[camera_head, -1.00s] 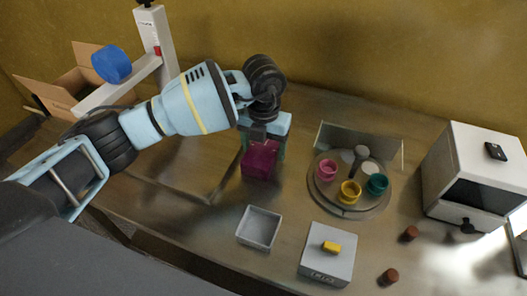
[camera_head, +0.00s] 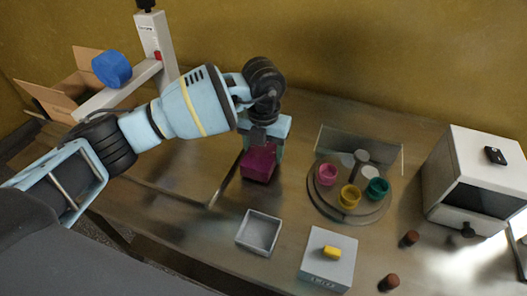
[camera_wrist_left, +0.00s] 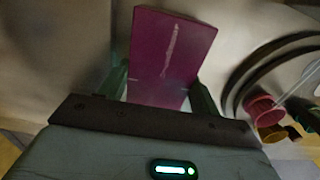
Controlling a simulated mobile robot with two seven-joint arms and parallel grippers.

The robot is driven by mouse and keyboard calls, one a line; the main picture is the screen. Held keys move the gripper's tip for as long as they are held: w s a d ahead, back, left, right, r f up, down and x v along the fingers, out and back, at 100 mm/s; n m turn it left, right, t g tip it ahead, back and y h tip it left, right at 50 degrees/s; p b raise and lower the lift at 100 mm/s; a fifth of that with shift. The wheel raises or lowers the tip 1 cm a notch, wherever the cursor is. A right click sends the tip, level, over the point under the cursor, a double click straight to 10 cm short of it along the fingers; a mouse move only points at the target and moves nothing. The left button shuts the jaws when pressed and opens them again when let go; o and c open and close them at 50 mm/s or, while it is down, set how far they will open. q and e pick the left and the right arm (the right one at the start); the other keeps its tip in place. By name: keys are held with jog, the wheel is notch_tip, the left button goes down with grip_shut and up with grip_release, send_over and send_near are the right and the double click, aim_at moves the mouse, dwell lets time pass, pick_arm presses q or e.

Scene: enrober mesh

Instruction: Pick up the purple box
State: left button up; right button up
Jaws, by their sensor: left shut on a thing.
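The purple box (camera_head: 258,164) is at the middle of the table in the head view, under my left gripper (camera_head: 262,143). In the left wrist view the purple box (camera_wrist_left: 170,58) sits between the two greenish fingers of my left gripper (camera_wrist_left: 160,92), which are shut on its sides. Its far end reaches out past the fingertips. I cannot tell whether the box touches the table. My right gripper is not in view.
To the right is a round turntable (camera_head: 320,208) with pink, yellow and teal cups and a clear panel behind. In front are a grey tray (camera_head: 258,232) and a white scale (camera_head: 327,268) bearing a yellow block. A white machine (camera_head: 465,150) stands far right. A cardboard box (camera_head: 60,98) is far left.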

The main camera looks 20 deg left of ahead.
pick_arm(q)
jog(key=r, duration=0.1)
jog(key=s+r, duration=0.1)
jog(key=shift+r, duration=0.4)
jog(key=s, duration=0.5)
jog(key=s+r, duration=0.1)
jog(key=s, duration=0.9)
jog(key=shift+a+r, duration=0.15)
